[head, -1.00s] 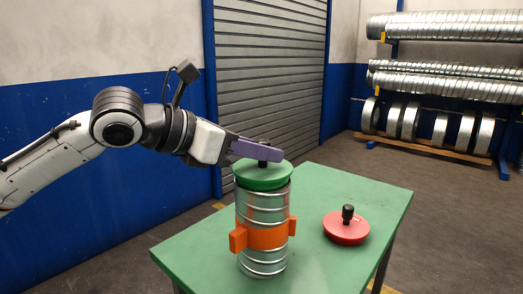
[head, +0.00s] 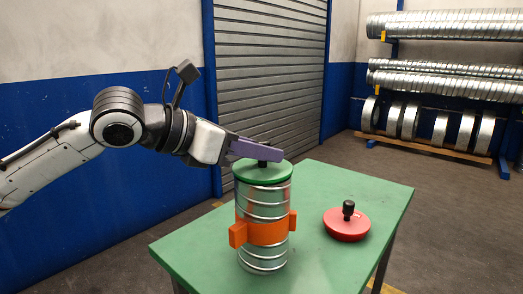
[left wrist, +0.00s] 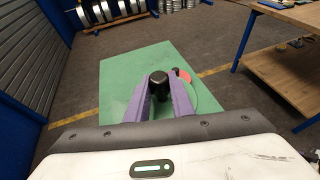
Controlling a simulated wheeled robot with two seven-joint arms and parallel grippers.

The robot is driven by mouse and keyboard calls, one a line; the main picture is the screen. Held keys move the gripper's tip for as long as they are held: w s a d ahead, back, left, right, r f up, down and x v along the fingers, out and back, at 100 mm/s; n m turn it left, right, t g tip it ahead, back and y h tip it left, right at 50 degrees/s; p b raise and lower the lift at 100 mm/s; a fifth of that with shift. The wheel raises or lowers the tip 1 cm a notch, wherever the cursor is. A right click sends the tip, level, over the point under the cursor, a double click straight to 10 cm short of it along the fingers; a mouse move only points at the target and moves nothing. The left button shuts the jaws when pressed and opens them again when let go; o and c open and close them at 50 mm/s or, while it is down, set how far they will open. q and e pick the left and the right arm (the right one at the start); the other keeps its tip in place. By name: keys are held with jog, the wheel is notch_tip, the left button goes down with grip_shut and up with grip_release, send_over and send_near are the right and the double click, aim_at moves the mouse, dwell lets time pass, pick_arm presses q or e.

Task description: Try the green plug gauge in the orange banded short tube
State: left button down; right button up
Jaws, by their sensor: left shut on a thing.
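The short tube (head: 262,209) is ribbed silver metal with an orange band (head: 266,234) around its middle, and it stands upright on the green table. The green plug gauge (head: 250,172) sits level at the tube's top, its rim across the mouth. Its lower part is hidden inside the tube. My left gripper (head: 266,154), with purple fingers, is shut on the gauge's black handle, which also shows between the fingers in the left wrist view (left wrist: 158,77). My right gripper is not in view.
A red plug gauge (head: 346,225) with a black handle lies on the green table (head: 330,187), right of the tube. A rack of metal ducts (head: 445,75) stands at the back right. A wooden-topped bench (left wrist: 290,60) shows in the left wrist view.

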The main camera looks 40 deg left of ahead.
pick_arm(q)
jog(key=shift+f, duration=0.15)
dwell(0.4)
jog(key=c, duration=1.6)
grip_release()
jog(key=shift+o, duration=0.7)
jog(key=shift+f, duration=0.1)
